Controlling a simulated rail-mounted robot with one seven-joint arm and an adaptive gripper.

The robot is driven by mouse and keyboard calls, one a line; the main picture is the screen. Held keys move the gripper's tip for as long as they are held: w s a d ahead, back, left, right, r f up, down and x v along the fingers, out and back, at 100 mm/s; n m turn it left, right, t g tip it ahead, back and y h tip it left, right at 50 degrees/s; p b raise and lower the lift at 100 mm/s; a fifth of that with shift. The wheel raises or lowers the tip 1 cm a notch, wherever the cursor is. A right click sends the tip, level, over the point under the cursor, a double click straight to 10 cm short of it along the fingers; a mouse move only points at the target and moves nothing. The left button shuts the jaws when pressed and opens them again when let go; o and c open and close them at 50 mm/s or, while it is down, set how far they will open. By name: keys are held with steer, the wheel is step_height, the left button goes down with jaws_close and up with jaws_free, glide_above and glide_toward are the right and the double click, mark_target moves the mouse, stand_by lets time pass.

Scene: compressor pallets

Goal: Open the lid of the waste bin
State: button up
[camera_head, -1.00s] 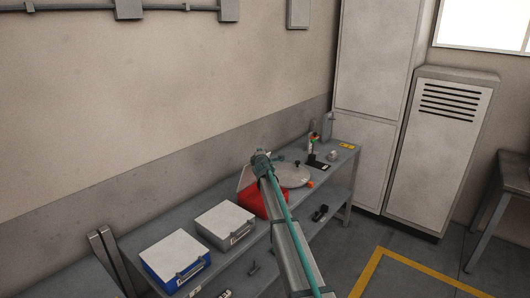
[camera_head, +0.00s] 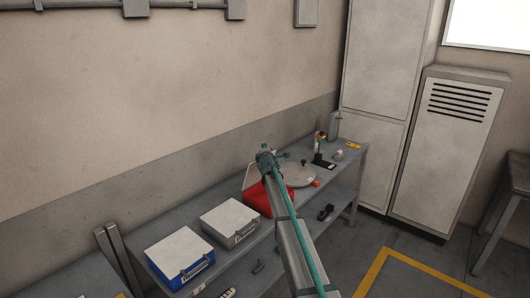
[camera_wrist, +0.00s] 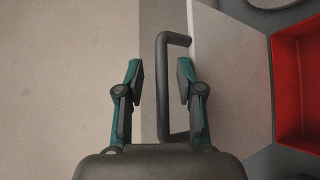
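A red bin (camera_head: 256,200) stands on the bench; I take it for the waste bin, though no label is readable. Its pale lid (camera_head: 251,177) stands raised on the left, open. In the wrist view the red inside (camera_wrist: 290,90) shows at the right, beside the pale lid (camera_wrist: 230,75). A dark bar handle (camera_wrist: 163,90) sticks out from the lid's edge. My gripper (camera_wrist: 158,80) is open, with the handle between its teal fingers. A gap shows on the left finger's side; contact on the right cannot be told. In the head view my gripper (camera_head: 266,158) is at the lid, partly hiding the bin.
A grey box (camera_head: 230,220) and a blue box (camera_head: 180,255), both with closed pale lids, stand to the left on the bench. A round grey disc (camera_head: 300,175) and small items lie to the right. The wall rises behind the bench; open floor (camera_head: 400,270) lies in front.

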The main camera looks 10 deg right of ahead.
steer(key=s+a+r, duration=0.1)
steer(key=s+r, duration=0.1)
steer(key=s, duration=0.9)
steer(key=shift+s, duration=0.4)
steer(key=shift+f, duration=0.1)
